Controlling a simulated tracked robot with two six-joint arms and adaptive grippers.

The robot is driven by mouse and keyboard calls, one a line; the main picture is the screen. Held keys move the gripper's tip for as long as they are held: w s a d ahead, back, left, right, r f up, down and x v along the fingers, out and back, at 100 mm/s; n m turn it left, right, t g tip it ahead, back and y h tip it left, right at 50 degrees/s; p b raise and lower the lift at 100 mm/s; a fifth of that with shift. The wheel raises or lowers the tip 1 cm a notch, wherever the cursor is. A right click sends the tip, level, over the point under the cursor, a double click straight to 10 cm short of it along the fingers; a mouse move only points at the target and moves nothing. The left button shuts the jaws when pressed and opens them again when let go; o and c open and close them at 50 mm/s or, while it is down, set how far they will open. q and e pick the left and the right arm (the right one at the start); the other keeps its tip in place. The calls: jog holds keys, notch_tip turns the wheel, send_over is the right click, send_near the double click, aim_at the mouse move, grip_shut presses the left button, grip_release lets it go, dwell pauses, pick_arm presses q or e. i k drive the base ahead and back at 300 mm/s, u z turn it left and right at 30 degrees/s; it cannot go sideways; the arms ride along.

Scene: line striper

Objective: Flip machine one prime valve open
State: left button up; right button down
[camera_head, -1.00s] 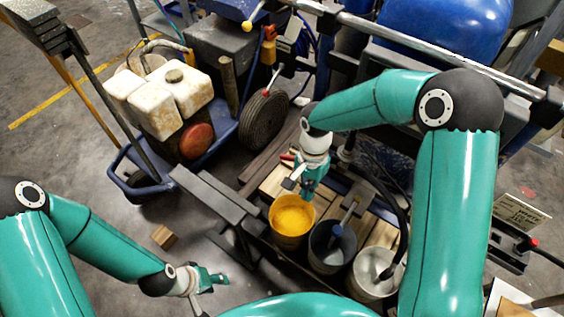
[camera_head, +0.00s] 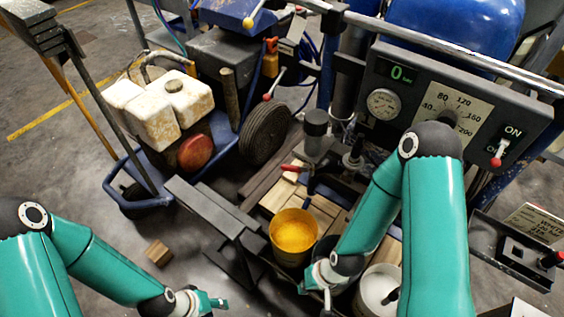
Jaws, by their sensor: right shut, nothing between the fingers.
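A red-handled lever (camera_head: 291,168) sits on the dark pump fitting behind the yellow paint bucket. A second lever with a red tip (camera_head: 268,96) stands further back, by the ribbed round wheel. I cannot tell which of them is the prime valve of machine one. My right gripper (camera_head: 326,297) is shut and empty, low over the buckets, in front of and apart from the red-handled lever. My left gripper (camera_head: 212,302) hangs low at the bottom edge, far from both levers; I cannot tell whether its fingers are apart.
The yellow bucket (camera_head: 294,228) and a white bucket (camera_head: 377,288) stand beside my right forearm, with a dark bucket (camera_head: 330,247) mostly hidden. A control panel (camera_head: 460,72) with gauge and ON switch (camera_head: 503,148) is at the right. A wooden block (camera_head: 158,252) lies on open floor.

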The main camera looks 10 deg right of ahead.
aim_at(293, 168)
jog(key=k, duration=1.35)
jog(key=u, duration=0.15)
jog(key=i, duration=0.4)
jog(key=u, duration=0.65)
jog(key=i, duration=1.55)
jog(key=z, duration=0.8)
